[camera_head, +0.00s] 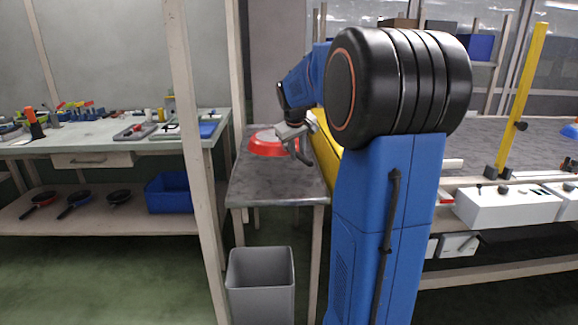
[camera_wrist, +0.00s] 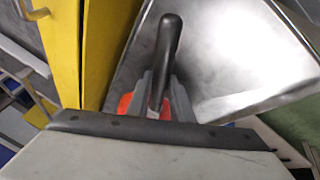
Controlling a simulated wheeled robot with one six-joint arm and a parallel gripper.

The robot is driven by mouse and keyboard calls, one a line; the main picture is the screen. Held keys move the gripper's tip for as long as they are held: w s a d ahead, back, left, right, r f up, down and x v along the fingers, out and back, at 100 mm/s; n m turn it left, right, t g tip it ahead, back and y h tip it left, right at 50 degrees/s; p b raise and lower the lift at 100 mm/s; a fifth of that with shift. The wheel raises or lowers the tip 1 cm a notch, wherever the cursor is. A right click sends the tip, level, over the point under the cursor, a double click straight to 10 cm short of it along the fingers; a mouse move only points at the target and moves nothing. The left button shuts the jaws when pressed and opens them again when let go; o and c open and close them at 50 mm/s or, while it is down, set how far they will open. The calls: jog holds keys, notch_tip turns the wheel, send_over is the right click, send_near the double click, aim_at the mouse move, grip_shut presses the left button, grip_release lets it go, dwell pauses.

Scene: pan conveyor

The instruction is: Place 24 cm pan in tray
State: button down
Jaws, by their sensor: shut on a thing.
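A red pan (camera_head: 268,145) with a pale, flat disc facing up is over the far part of a grey metal-topped table (camera_head: 272,185) in the head view. I cannot tell whether it rests on the top. My gripper (camera_head: 298,140) is at the pan's right side. In the wrist view my gripper (camera_wrist: 158,95) is shut on the pan's black handle (camera_wrist: 168,45). Only small parts of the red pan (camera_wrist: 125,104) show there; the gripper hides the rest. A shiny grey metal surface with raised edges (camera_wrist: 215,60) lies beyond. I cannot clearly pick out a separate tray.
A grey bin (camera_head: 261,285) stands before the metal table, beside a pale post (camera_head: 190,130). Left is a workbench (camera_head: 60,148) with tools, several pans below and a blue crate (camera_head: 170,192). My arm hides part of the right. A yellow post (camera_head: 522,95) and white box (camera_head: 505,210) stand there.

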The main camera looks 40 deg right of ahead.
jog(key=shift+f, duration=3.65)
jog(key=c, duration=1.6)
grip_release()
jog(key=shift+o, duration=0.2)
jog(key=v, duration=1.2)
jog(key=s+a+f+y, duration=0.1)
jog(key=s+a+f, duration=0.3)
jog(key=s+a, duration=0.5)
jog(key=s+a+f+n+y, duration=0.1)
jog(key=s+a+f, duration=0.4)
jog(key=s+a, duration=0.4)
jog(key=s+a+f+t+y, duration=0.1)
jog(key=s+a+f, duration=0.3)
jog(key=s+a, duration=0.6)
jog(key=shift+s+f+n+y, duration=0.3)
jog(key=shift+s+y, duration=0.2)
jog(key=shift+s, duration=0.2)
